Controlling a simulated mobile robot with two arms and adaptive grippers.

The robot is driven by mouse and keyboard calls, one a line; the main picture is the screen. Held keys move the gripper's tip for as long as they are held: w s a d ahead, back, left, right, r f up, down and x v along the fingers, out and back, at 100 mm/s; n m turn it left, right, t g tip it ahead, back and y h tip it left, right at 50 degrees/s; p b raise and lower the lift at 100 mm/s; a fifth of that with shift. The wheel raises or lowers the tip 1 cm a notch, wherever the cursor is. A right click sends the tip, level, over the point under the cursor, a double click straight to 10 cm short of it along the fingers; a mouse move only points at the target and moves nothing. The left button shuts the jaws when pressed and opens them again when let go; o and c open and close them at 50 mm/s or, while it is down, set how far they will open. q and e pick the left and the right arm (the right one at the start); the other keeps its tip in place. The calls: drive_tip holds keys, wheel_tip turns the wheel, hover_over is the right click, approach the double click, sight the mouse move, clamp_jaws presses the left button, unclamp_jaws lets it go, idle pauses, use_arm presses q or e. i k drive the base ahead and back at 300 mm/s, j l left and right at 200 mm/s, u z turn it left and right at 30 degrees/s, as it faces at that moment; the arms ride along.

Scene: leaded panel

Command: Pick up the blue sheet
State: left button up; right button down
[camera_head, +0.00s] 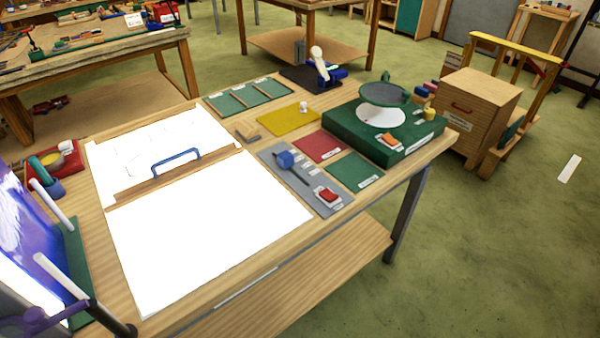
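A glossy blue-violet sheet (32,222) stands upright at the left edge of the table, cut off by the picture's edge. Beside it are white posts (60,275) on a green base (76,262). Its lower part looks very bright, and I cannot tell whether that is glare or another sheet. Neither of my grippers shows in this view.
A bright white panel (205,235) with a blue handle (175,160) on a wooden bar fills the table's middle. Yellow (287,120), red (318,146) and green (355,171) mats lie right of it. A green box (350,135) stands at the right end.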

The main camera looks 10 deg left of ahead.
sight(26, 230)
drive_tip(key=u, duration=2.15)
